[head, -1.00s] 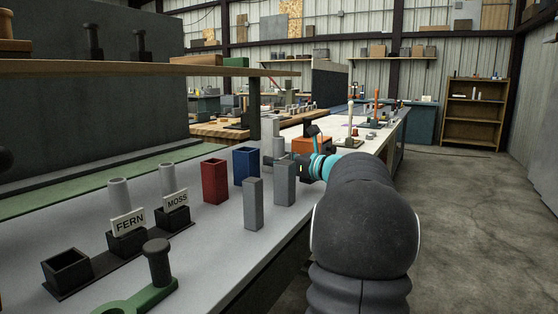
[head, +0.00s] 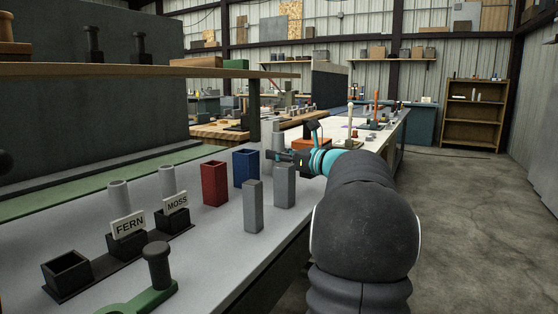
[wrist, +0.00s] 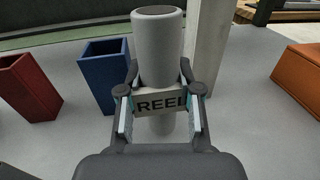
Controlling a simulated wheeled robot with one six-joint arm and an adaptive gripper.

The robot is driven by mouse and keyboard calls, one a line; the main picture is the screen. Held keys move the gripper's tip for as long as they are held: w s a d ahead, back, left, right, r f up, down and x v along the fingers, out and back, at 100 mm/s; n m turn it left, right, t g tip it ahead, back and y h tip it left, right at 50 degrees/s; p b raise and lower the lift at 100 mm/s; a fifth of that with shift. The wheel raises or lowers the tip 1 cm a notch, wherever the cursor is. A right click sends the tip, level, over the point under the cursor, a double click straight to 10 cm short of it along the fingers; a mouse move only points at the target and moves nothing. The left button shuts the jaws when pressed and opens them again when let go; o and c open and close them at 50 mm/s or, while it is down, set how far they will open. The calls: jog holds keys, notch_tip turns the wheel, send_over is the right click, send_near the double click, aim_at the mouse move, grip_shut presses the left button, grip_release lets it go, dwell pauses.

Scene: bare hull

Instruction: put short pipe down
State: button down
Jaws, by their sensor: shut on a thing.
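In the wrist view my gripper (wrist: 160,103) is shut on a grey cylindrical pipe (wrist: 158,45) that carries a tag (wrist: 160,103) reading REEL. The pipe looks upright and shows above and below the tag. Its lower end is hidden by my gripper, so I cannot tell whether it touches the bench. In the head view my gripper (head: 287,157) is over the far part of the grey bench, beyond the grey blocks, and the pipe (head: 278,137) shows partly behind it.
A red box (head: 215,183) and a blue box (head: 246,167) stand left of my gripper; two grey blocks (head: 253,206) stand nearer. A black holder (head: 67,272) bears pipes tagged FERN (head: 130,225) and MOSS (head: 177,203). A shelf post (wrist: 207,60) and an orange box (wrist: 298,75) are close by.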

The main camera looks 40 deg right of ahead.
aim_at(283, 142)
jog(key=r, duration=0.2)
jog(key=d+r, duration=0.1)
jog(key=shift+s+d+r, duration=0.1)
jog(key=shift+s, duration=0.15)
jog(key=s+d+r+p, duration=0.2)
jog(key=s+d+r, duration=0.2)
jog(key=d, duration=0.5)
jog(key=shift+s+r, duration=0.35)
jog(key=shift+r, duration=0.6)
jog(key=shift+s+d, duration=0.1)
jog(key=shift+d, duration=0.1)
